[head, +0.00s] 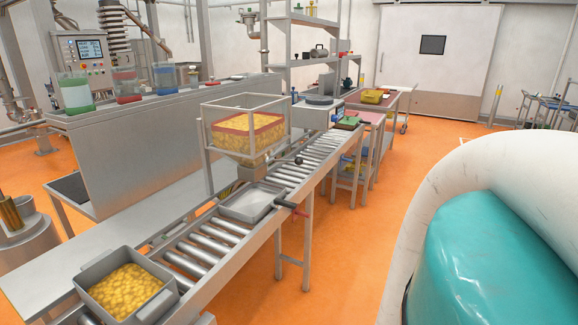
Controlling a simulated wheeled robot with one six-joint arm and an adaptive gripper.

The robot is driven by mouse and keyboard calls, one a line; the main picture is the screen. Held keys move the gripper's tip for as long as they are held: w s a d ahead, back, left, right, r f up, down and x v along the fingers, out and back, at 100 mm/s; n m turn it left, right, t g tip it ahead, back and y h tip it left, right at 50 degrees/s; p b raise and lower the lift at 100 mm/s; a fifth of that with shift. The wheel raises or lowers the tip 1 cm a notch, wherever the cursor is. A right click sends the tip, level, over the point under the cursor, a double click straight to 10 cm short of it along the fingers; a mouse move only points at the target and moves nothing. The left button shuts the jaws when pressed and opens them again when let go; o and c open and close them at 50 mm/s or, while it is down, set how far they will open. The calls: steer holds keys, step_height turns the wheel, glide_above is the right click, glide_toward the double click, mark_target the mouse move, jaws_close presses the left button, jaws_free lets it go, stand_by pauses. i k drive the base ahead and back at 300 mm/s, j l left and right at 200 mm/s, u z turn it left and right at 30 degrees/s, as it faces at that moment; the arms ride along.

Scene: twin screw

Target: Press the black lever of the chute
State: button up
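The chute is a clear-sided hopper (245,132) full of yellow pieces, standing on a metal frame over the roller conveyor (215,235). Its narrow outlet (250,172) points down. A black ball knob (299,161), which looks like the black lever's end, sticks out to the right of the outlet. An empty grey tray (245,204) sits on the rollers below the outlet. My gripper is not in view, and nothing visible touches the knob.
A grey bin of yellow pieces (125,290) sits at the near end. A large white and teal shape (490,250) blocks the right. Orange floor is clear beside the conveyor.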

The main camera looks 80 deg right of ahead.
mark_target(298, 161)
steer(key=z, duration=1.8)
